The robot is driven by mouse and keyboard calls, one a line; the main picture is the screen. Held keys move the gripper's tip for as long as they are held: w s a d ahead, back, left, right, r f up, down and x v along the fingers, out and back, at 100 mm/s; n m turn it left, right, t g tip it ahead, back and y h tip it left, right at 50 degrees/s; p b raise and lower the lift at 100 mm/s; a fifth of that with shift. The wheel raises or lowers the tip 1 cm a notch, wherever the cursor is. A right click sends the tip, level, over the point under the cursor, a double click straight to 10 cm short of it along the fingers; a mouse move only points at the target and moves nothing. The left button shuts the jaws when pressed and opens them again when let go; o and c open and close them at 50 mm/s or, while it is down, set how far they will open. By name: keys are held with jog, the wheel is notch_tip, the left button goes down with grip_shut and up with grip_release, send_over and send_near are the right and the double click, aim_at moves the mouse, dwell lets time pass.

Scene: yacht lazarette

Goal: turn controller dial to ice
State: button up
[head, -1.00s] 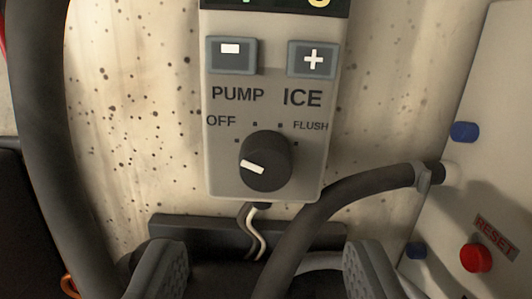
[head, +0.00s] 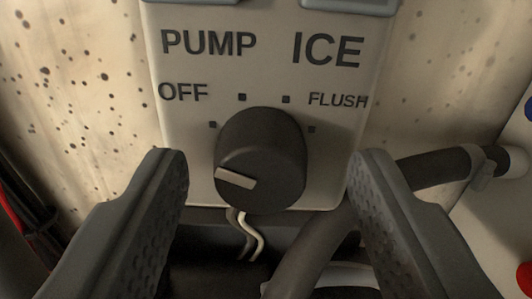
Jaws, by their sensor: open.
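The controller (head: 180,130) is a grey panel on the spotted wall, marked OFF, PUMP, ICE and FLUSH, with small square dots around its dial. The black round dial (head: 275,150) sits low on the panel. Its white pointer mark (head: 235,180) is at the dial's lower left, below the OFF label (head: 183,92) and the leftmost dot. The ICE label (head: 328,50) is above the dial to the right. My gripper (head: 265,165) is open, one grey finger on each side of the dial, apart from it in the picture. Nothing is between the fingers except the dial beyond them.
A thick black hose (head: 430,172) runs from the right, passing behind the right finger and below the panel. Two pale wires (head: 245,235) hang under the controller. A white box (head: 500,225) with a red button (head: 525,279) stands at the right. Dark and red cables (head: 20,205) are at the left.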

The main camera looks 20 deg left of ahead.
jog(key=shift+w+a+f, duration=0.1)
jog(key=shift+w+a, duration=0.15)
jog(key=shift+w, duration=0.1)
